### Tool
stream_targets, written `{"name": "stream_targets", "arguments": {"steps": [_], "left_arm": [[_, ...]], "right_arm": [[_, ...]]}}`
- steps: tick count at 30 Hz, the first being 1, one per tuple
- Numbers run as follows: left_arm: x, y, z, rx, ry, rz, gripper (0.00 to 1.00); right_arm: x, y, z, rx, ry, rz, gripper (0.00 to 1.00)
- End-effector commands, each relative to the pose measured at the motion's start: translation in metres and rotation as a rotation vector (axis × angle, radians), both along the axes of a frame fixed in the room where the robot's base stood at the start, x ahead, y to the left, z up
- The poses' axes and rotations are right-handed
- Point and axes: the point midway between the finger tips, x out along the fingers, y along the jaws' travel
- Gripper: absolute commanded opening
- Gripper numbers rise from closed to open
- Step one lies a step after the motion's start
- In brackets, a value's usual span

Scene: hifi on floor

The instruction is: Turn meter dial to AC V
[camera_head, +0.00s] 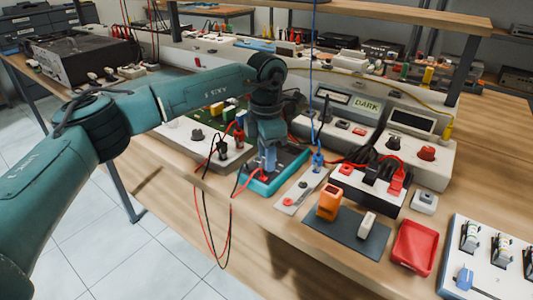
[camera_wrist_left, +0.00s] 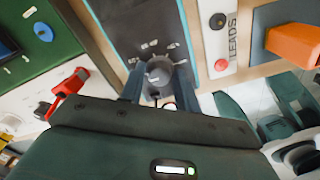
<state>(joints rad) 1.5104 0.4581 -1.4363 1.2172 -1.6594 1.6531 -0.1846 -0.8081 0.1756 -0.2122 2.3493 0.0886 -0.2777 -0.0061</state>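The meter (camera_head: 262,189), a dark panel with a teal rim, lies on the bench below my left gripper (camera_head: 269,163). The left wrist view shows its dark panel (camera_wrist_left: 150,22) and its round grey dial (camera_wrist_left: 158,75) with small pale markings around it. In that view my left gripper (camera_wrist_left: 159,92) has its two fingers apart, one on each side of the dial. I cannot tell whether they touch it. The lettering is too small to read, so the dial's setting is unclear. My right gripper is not in view.
Red and black leads (camera_head: 228,215) hang over the bench front beside the meter. A LEADS strip (camera_head: 300,192) lies to its right, then an orange block (camera_head: 330,201) on a dark mat (camera_head: 345,237) and a red tray (camera_head: 413,247). Instruments stand behind, one marked DARK.

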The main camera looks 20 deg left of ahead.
Motion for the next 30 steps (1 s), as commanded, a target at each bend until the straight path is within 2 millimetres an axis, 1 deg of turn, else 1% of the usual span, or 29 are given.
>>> {"name": "stream_targets", "arguments": {"steps": [1, 11, 20, 26, 30], "left_arm": [[0.0001, 0.0001, 0.0002, 0.000, 0.000, 0.000, 0.28], [0.0001, 0.0001, 0.0004, 0.000, 0.000, 0.000, 0.01], [0.0001, 0.0000, 0.0008, 0.000, 0.000, -0.039, 0.01], [0.0000, 0.0000, 0.0012, 0.000, 0.000, -0.146, 0.01], [0.0000, -0.0001, 0.0013, 0.000, 0.000, -0.261, 0.01]], "right_arm": [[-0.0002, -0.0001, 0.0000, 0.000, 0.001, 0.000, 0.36], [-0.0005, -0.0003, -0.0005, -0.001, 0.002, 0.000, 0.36], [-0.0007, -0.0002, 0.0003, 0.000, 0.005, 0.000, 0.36], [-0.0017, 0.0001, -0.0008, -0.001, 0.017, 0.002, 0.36], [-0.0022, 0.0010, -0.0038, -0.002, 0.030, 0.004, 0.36]]}}
